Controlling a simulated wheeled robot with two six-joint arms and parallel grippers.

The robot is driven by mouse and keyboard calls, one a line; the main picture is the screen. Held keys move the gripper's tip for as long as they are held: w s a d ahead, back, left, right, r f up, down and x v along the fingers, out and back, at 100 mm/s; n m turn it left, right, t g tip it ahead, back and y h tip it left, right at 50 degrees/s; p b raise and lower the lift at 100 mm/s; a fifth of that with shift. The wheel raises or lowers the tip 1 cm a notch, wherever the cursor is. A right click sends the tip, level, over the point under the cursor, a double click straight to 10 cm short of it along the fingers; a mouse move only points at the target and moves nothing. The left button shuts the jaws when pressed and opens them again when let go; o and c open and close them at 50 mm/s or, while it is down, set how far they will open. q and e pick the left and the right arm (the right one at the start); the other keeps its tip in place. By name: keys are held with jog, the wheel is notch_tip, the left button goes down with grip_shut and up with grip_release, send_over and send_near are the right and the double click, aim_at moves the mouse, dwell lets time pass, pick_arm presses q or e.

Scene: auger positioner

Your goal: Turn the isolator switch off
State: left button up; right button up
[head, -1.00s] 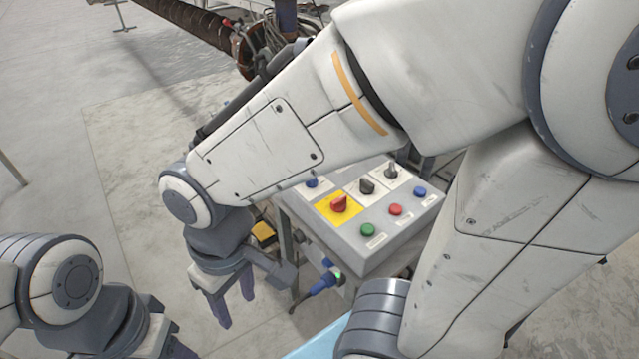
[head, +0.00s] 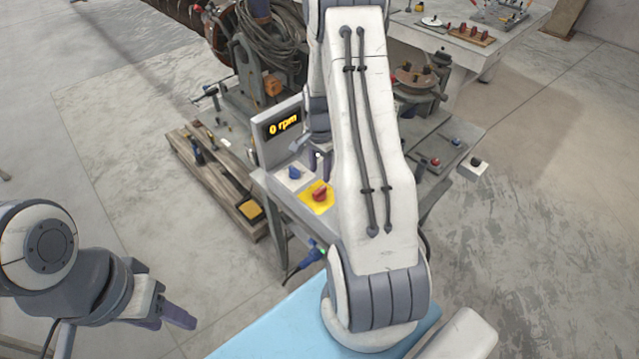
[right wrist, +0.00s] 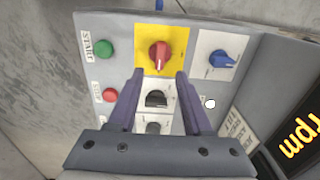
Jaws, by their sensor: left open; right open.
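The red rotary knob (head: 319,193) on a yellow plate (head: 310,207), which looks like the isolator switch, is on the sloped control box. In the head view my right gripper (head: 319,160) is above the panel, partly hidden by my arm. My left gripper (head: 172,312) is open and empty at lower left, away from the panel.
A blue knob (right wrist: 222,60) is beside the yellow plate. Green (right wrist: 105,48) and red (right wrist: 109,95) buttons are on its other side. The display (head: 283,123) reads 0 rpm. A wooden pallet (head: 205,170) lies left of the box.

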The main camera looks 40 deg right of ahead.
aim_at(320, 190)
notch_tip(320, 190, down, 8)
jog(key=shift+r+p, duration=0.1)
jog(key=shift+p, duration=0.9)
grip_shut()
